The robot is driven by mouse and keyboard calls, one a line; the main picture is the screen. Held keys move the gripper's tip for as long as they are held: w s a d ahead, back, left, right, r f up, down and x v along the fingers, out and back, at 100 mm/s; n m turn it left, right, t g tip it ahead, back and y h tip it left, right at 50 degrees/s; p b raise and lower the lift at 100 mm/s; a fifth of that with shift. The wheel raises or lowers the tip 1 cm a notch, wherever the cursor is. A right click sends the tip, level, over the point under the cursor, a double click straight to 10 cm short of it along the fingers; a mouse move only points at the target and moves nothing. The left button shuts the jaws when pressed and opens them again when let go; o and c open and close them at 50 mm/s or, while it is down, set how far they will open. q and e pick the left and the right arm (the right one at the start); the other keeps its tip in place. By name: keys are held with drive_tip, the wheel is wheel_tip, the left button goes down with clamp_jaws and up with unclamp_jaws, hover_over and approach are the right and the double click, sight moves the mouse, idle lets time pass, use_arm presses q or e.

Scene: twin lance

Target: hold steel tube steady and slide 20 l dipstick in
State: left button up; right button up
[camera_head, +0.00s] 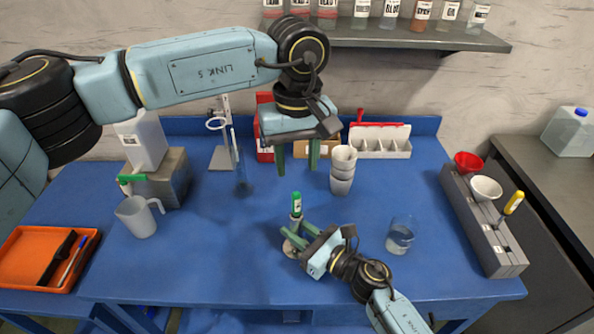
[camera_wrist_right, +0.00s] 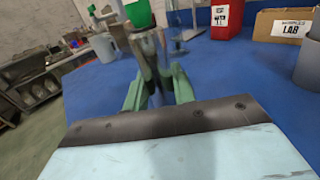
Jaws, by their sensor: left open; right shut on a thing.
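A steel tube (camera_head: 295,224) stands upright on a small round base at the front middle of the table. My right gripper (camera_head: 292,236) is shut on it from the right. In the right wrist view the blurred grey tube (camera_wrist_right: 150,58) is between the green fingers (camera_wrist_right: 157,88). A dipstick with a green, labelled handle (camera_head: 296,203) is upright at the tube's mouth; its rod is not visible and appears to be inside the tube. I cannot read its label. My left gripper (camera_head: 298,170) is open and empty, fingers pointing down, above and behind the green handle.
Stacked cups (camera_head: 343,172) stand right of my left gripper. A beaker (camera_head: 400,236) is near my right arm. A grey rack (camera_head: 485,225) at right holds funnels and a yellow-handled tool (camera_head: 513,203). A jug (camera_head: 138,216) and orange tray (camera_head: 22,250) are at left.

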idle(0.3)
drive_tip(key=o, duration=1.1)
